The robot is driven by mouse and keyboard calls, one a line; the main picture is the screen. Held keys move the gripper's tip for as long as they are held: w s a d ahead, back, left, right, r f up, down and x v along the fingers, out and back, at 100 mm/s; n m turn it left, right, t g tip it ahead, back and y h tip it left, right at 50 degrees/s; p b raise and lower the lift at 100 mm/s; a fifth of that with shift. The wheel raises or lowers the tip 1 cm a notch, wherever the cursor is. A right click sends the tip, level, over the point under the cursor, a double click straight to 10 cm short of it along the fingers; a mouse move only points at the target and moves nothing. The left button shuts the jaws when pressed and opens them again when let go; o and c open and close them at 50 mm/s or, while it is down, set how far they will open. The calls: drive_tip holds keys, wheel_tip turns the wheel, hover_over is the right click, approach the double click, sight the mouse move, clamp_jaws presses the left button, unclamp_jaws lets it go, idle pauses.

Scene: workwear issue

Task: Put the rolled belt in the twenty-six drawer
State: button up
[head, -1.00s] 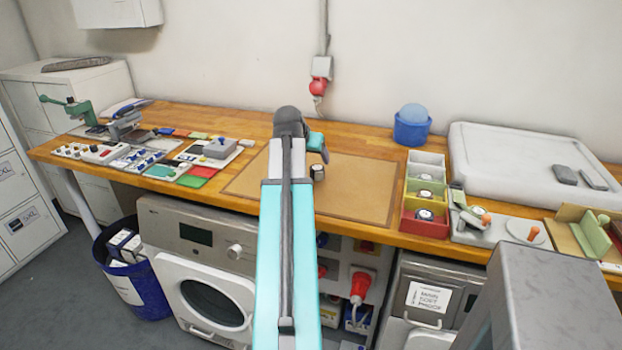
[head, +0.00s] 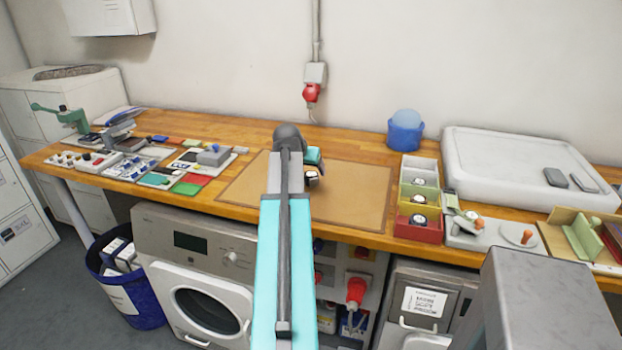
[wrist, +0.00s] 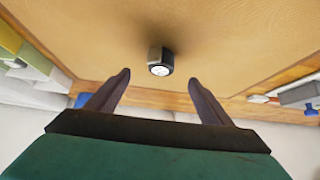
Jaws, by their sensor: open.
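The rolled belt, a small dark roll with a pale round end face, lies on the tan mat; it shows in the head view (head: 312,179) and the wrist view (wrist: 160,63). My gripper (wrist: 159,76) is open and empty. In the wrist view the roll appears between and just beyond the two dark fingertips, with no contact visible. In the head view my gripper (head: 314,160) is just above the roll, partly hidden by my arm. I cannot make out any drawer marked twenty-six; the legible cabinet labels do not show that number.
Grey, yellow and red boxes (head: 418,228) stand right of the mat (head: 355,205), with small rolls in some. A blue tub (head: 405,134) stands behind them and a white tray (head: 520,170) at right. Devices and colored cards crowd the bench's left. The mat is otherwise clear.

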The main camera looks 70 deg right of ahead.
sight(311, 174)
drive_tip(key=shift+x, duration=1.75)
drive_tip(key=shift+f, duration=0.1)
drive_tip(key=shift+d+p+x, duration=0.2)
drive_tip(key=shift+p+x, duration=0.8)
drive_tip(key=shift+x, duration=0.95)
drive_tip(key=shift+w+d+f, duration=0.1)
drive_tip(key=shift+d+f, duration=0.2)
drive_tip(key=shift+d, duration=0.05)
drive_tip(key=c, duration=1.3)
